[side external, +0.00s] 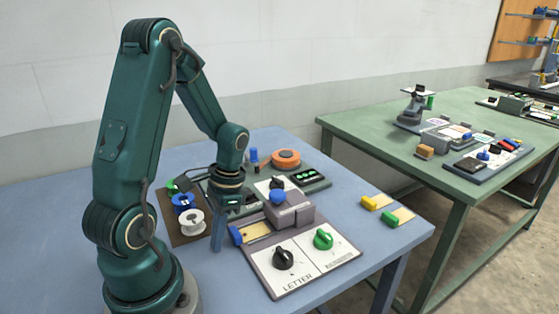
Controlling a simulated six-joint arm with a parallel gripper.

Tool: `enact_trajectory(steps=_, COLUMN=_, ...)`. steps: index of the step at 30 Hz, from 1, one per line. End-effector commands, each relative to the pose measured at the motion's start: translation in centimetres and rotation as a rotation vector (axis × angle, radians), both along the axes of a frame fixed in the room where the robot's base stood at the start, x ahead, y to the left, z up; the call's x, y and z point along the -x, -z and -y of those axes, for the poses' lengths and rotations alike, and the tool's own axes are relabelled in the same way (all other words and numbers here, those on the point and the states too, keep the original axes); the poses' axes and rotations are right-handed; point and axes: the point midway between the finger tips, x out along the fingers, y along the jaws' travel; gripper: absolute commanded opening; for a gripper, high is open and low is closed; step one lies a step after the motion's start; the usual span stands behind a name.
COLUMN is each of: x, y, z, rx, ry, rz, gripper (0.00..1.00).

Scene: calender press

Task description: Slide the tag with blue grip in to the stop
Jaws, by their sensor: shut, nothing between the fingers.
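The tag with the blue grip (236,235) lies at the left side of the grey press (291,213). Its tan plate (258,230) points right toward the press body, and its blue grip is at the outer left end. I cannot tell how deep the plate reaches into the press. My gripper (217,246) points down just left of the blue grip, its fingers shut and empty. Whether the fingers touch the grip cannot be told from this view.
The press has a blue knob (278,196) on top. A white panel in front carries a black knob (283,257) and a green knob (323,239). Spools (191,222) stand left of my gripper. Yellow-grip (370,203) and green-grip (390,218) tags lie at the right.

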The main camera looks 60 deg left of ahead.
Motion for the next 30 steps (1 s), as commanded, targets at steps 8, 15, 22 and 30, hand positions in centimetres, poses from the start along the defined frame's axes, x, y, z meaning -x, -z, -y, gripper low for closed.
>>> enact_trajectory(steps=8, x=-0.8, y=0.0, z=0.0, rx=0.000, ry=0.000, rz=0.000, gripper=0.00)
enact_trajectory(steps=15, x=-1.5, y=0.0, z=0.0, rx=-0.001, ry=0.001, rz=0.000, gripper=0.00)
enact_trajectory(steps=22, x=-2.2, y=0.0, z=0.0, rx=0.000, ry=0.001, rz=0.000, gripper=0.00)
enact_trajectory(steps=30, x=-3.0, y=0.0, z=0.0, rx=0.000, ry=0.001, rz=0.001, gripper=0.00)
